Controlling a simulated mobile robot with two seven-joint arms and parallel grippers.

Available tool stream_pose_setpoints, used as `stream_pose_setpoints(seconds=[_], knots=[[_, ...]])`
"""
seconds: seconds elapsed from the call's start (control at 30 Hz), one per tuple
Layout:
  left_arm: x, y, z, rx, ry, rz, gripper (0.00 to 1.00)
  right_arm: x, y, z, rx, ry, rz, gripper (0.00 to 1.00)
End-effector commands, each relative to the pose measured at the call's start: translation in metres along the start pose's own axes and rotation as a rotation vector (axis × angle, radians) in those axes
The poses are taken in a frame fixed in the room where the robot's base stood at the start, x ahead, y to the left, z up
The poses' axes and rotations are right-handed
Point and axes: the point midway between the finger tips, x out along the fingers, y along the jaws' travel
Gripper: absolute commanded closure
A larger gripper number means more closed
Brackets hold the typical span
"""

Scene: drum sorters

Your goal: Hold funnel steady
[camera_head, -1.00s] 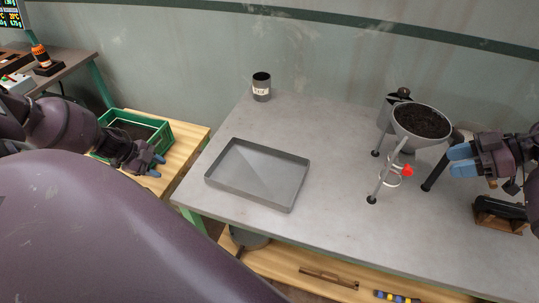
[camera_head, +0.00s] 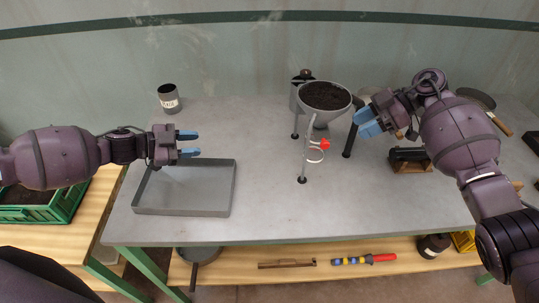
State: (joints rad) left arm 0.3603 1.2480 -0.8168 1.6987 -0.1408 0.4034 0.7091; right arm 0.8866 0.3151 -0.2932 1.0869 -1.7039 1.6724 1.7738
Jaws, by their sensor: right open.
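The funnel (camera_head: 312,110) is a grey metal cone filled with dark granular material (camera_head: 325,95). It stands upright on a legged stand (camera_head: 305,160) on the grey table, with a red valve handle (camera_head: 325,144) below it. My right gripper (camera_head: 367,121) is open just right of the funnel, its blue fingertips close to the rim; I cannot tell whether they touch it. My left gripper (camera_head: 190,144) has its blue fingers apart and empty, above the back edge of the grey tray (camera_head: 228,190), well left of the funnel.
A dark labelled cup (camera_head: 169,98) stands at the back left. A grey metal container (camera_head: 296,92) is behind the funnel. A dark block on a wooden holder (camera_head: 410,160) sits right of the stand. A green crate (camera_head: 62,205) is at left. The table front centre is clear.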

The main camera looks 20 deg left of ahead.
Motion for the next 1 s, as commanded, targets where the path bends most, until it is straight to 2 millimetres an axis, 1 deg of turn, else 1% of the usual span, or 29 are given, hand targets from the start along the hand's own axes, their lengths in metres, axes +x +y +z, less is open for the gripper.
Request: stream_pose_setpoints(seconds=[0.03, 0.1, 0.17, 0.2, 0.3, 0.4, 0.5, 0.6, 0.7, 0.8, 1.0], knots=[[0.019, 0.011, -0.01, -0.006, 0.029, -0.007, 0.63, 0.0, 0.0, 0.0, 0.0, 0.0, 0.0, 0.57], [0.042, 0.025, -0.024, -0.008, 0.059, -0.022, 0.63, 0.0, 0.0, 0.0, 0.0, 0.0, 0.0, 0.57], [0.06, 0.036, -0.037, -0.011, 0.084, -0.036, 0.63, 0.0, 0.0, 0.0, 0.0, 0.0, 0.0, 0.57], [0.071, 0.043, -0.046, -0.013, 0.101, -0.046, 0.63, 0.0, 0.0, 0.0, 0.0, 0.0, 0.0, 0.57], [0.097, 0.059, -0.07, -0.024, 0.141, -0.072, 0.63, 0.0, 0.0, 0.0, 0.0, 0.0, 0.0, 0.57], [0.119, 0.074, -0.095, -0.044, 0.177, -0.102, 0.63, 0.0, 0.0, 0.0, 0.0, 0.0, 0.0, 0.57], [0.136, 0.086, -0.119, -0.083, 0.21, -0.137, 0.63, 0.0, 0.0, 0.0, 0.0, 0.0, 0.0, 0.57], [0.148, 0.095, -0.139, -0.145, 0.235, -0.176, 0.63, 0.0, 0.0, 0.0, 0.0, 0.0, 0.0, 0.57], [0.152, 0.099, -0.149, -0.233, 0.248, -0.217, 0.63, 0.0, 0.0, 0.0, 0.0, 0.0, 0.0, 0.57], [0.151, 0.101, -0.151, -0.33, 0.253, -0.254, 0.63, 0.0, 0.0, 0.0, 0.0, 0.0, 0.0, 0.57], [0.146, 0.1, -0.146, -0.459, 0.251, -0.298, 0.63, 0.0, 0.0, 0.0, 0.0, 0.0, 0.0, 0.57]])
